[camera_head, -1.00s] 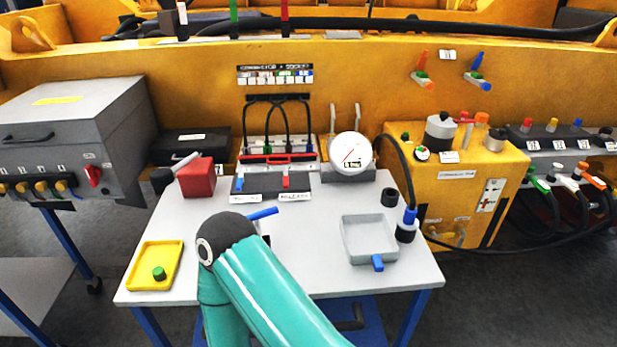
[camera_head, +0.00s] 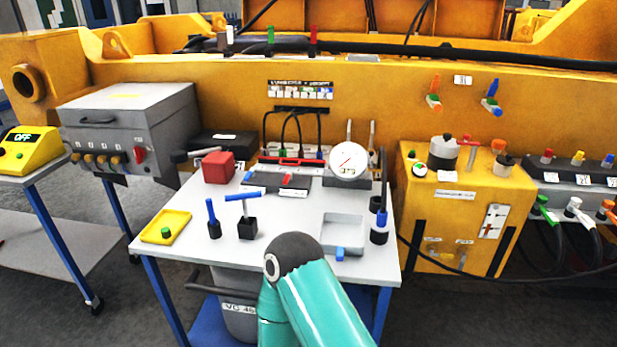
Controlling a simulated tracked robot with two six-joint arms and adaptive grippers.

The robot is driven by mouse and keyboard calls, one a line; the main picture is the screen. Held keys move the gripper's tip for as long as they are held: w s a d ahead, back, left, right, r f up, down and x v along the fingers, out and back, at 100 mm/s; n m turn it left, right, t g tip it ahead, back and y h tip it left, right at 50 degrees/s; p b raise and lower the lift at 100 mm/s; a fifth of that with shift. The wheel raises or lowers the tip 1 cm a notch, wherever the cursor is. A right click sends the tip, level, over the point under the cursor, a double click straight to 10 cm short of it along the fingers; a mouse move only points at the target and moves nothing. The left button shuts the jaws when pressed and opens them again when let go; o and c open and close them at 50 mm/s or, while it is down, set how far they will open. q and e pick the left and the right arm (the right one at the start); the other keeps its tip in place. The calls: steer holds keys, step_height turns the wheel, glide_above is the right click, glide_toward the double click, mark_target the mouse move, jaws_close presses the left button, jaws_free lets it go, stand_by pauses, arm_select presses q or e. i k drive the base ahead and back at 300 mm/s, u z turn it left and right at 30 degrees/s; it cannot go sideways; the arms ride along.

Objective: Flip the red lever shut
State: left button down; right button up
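A small red lever (camera_head: 287,179) stands on a dark block (camera_head: 267,183) at the back of the white table. A blue lever (camera_head: 248,176) stands on the same block, to its left. White labels lie along the block's front. The red lever is too small to tell its exact position. A teal arm of mine with a dark round joint rises from the bottom over the table's front edge. Neither of my grippers shows, and nothing of mine touches the levers.
The white table (camera_head: 305,222) also holds a red block (camera_head: 218,167), a yellow tray (camera_head: 178,216), blue-handled tools (camera_head: 243,197), a grey tray (camera_head: 324,244) and a round gauge (camera_head: 348,160). A grey cabinet (camera_head: 140,110) stands left.

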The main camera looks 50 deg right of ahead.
mark_target(288, 176)
steer(key=z, duration=4.3)
steer(key=k, duration=0.1)
steer(key=u, duration=2.75)
steer(key=i, duration=1)
steer(key=u, duration=0.1)
steer(key=k, duration=0.5)
steer(key=u, duration=3.15)
steer(key=i, duration=0.15)
steer(key=z, duration=4.65)
